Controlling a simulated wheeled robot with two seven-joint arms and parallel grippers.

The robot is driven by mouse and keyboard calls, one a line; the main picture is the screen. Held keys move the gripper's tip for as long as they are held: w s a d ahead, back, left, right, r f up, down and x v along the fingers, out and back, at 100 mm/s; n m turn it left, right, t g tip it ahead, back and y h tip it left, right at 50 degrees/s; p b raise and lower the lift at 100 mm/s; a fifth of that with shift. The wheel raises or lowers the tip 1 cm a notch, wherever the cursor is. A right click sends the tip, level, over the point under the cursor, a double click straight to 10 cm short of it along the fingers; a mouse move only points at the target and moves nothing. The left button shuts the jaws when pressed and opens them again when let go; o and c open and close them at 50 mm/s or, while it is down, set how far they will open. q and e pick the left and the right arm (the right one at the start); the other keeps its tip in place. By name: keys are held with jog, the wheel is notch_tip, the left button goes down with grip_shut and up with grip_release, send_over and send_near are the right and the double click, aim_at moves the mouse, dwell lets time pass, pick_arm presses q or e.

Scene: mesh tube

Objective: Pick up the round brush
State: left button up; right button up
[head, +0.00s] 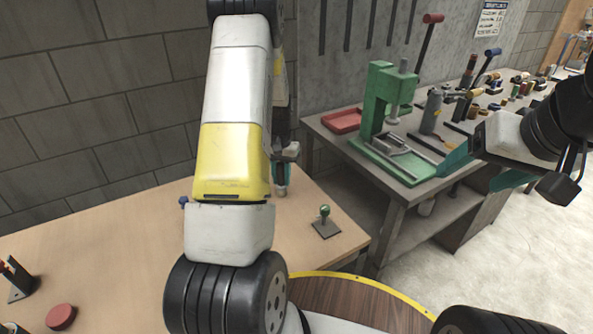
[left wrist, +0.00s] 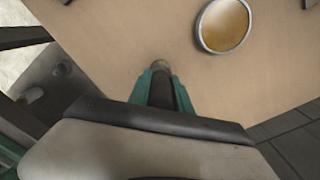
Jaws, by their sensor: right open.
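In the left wrist view, a dark cylindrical piece with a tan, rounded end (left wrist: 161,66) sits between the teal fingers of my left gripper (left wrist: 160,85); it looks like the round brush. The fingers appear closed against its sides. In the head view, my left gripper (head: 281,176) points down over the wooden table, and a short pale end of the piece (head: 282,190) shows below the fingers. My arm hides much of it. My right gripper (head: 474,176) is open and empty, in front of the grey bench at right.
The wooden table (head: 110,235) carries a small green-knobbed stand (head: 325,222), a red disc (head: 61,317) and a dark holder (head: 17,280). A round dish with amber contents (left wrist: 225,25) shows in the left wrist view. A green press (head: 378,105) and tools crowd the grey bench.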

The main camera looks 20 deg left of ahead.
pick_arm(q)
grip_shut()
jog(key=shift+r, duration=0.1)
